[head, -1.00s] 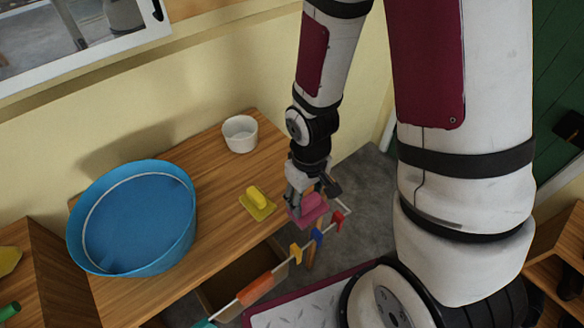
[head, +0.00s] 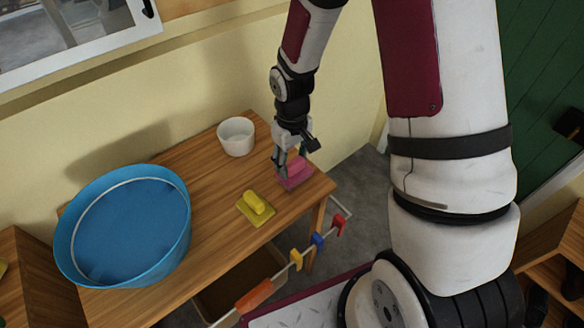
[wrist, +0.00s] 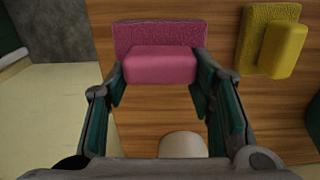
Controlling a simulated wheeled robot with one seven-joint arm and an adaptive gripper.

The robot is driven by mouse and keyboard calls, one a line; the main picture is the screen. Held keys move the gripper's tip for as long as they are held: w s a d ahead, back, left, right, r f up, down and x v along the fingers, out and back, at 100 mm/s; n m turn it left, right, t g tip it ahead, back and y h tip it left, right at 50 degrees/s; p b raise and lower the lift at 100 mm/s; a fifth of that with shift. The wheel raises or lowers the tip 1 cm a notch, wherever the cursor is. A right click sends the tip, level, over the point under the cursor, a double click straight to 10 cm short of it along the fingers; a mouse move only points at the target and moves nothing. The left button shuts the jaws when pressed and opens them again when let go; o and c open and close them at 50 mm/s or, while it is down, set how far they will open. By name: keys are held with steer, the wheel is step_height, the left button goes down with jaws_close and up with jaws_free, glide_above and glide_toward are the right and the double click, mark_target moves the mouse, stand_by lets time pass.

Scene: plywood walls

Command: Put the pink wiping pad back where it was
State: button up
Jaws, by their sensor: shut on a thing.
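The pink wiping pad (head: 297,178) is a flat pad with a raised block handle. It is over the right end of the wooden table (head: 205,255); I cannot tell whether it touches the top or hangs just above it. My gripper (head: 290,168) points down and is shut on the pad's handle. In the wrist view the pink pad (wrist: 160,65) sits between the fingertips of my gripper (wrist: 158,74), its flat base beyond the handle. A yellow wiping pad (head: 256,205) lies on the table to the left of the pink one, apart from it.
A white bowl (head: 237,137) stands at the table's back edge. A large blue basin (head: 125,230) fills the left part. A rail with coloured clips (head: 297,260) runs along the table's front. Bare table lies between the bowl and the pink pad.

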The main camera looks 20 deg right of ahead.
mark_target(292, 169)
steer(key=shift+s+f, duration=0.15)
steer(key=shift+f, duration=1.3)
steer(key=shift+f, duration=0.15)
steer(key=o, duration=1.1)
